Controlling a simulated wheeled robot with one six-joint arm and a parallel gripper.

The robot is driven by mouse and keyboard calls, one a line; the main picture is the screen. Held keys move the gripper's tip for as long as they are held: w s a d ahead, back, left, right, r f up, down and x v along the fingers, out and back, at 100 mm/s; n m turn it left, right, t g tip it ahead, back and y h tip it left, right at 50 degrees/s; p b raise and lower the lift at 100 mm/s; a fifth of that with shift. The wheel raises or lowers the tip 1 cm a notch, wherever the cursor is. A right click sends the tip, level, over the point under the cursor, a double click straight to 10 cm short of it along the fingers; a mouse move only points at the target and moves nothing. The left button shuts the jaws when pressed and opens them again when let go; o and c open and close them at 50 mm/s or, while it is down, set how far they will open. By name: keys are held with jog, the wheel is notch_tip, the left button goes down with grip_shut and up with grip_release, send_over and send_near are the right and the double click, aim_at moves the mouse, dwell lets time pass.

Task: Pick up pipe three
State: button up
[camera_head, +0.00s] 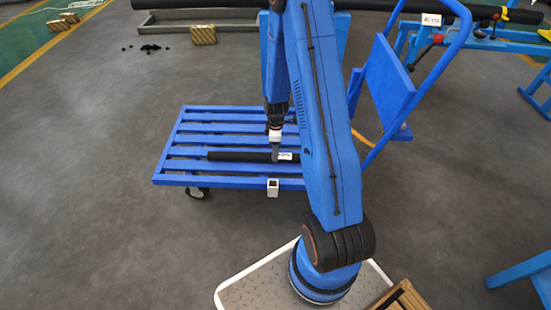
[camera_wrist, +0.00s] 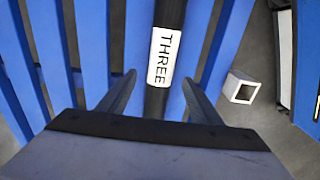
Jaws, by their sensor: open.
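Pipe three is a black pipe (camera_head: 235,156) lying across the slats of the blue cart (camera_head: 180,152). Its white label (camera_wrist: 162,57) reads THREE in the wrist view. My gripper (camera_head: 275,157) points down at the label end of the pipe. In the wrist view my gripper (camera_wrist: 156,92) is open, with one finger on each side of the pipe near the label. I see a gap between each finger and the pipe. The pipe's far right end is hidden behind my arm in the head view.
A small white square tube (camera_head: 272,187) is at the cart's near edge; it also shows in the wrist view (camera_wrist: 240,87). A long black pipe (camera_head: 430,8) rests on blue stands at the back. A box (camera_head: 203,34) lies on the floor. Floor left of the cart is clear.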

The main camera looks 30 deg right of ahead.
notch_tip(320, 180, down, 3)
jog(key=shift+f, duration=0.15)
grip_shut()
dwell(0.4)
